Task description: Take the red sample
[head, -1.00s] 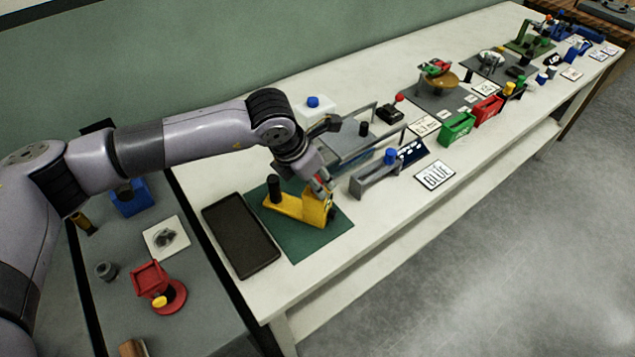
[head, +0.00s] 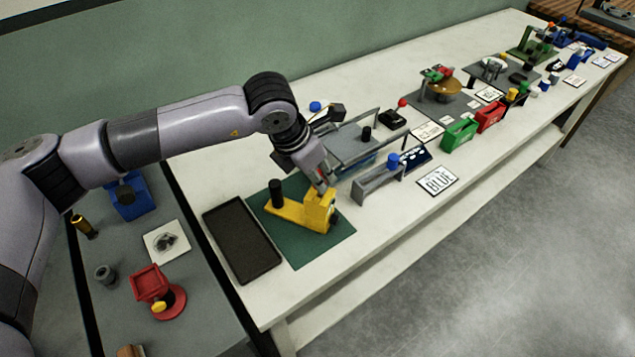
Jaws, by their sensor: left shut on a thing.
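My left gripper (head: 321,184) reaches down over the yellow fixture (head: 318,212) on the green mat (head: 298,252). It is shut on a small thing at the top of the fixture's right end. A bit of red shows between the fingers, which fits the red sample, but the fingers hide most of it. I cannot tell whether it still touches the fixture. A black knob stands upright on the fixture's left end. My right gripper is not in view.
A dark tray (head: 241,238) lies left of the mat. Green (head: 459,135) and red (head: 489,115) bins are farther along. The bench front is bare.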

